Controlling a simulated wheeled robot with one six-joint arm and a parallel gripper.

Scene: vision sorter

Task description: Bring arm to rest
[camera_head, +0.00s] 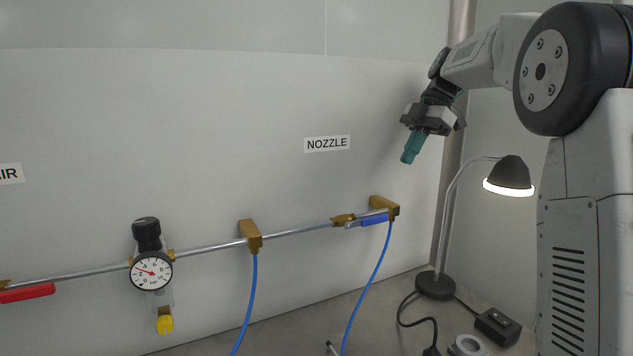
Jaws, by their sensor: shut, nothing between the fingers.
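My gripper (413,148) hangs in the air at the upper right, at the end of my arm, pointing down and slightly left. Its teal fingers are shut together with nothing between them. It is above the right end of the pipe and right of the NOZZLE label (327,144), apart from both. My arm comes in from the right edge, bent at a large dark joint.
A metal pipe (210,247) runs along the wall with a gauge (151,272), a red handle (27,293), a blue handle (375,220) and blue hoses (367,290). A lit lamp (509,176) stands below my arm. A black box (497,326) lies on the bench.

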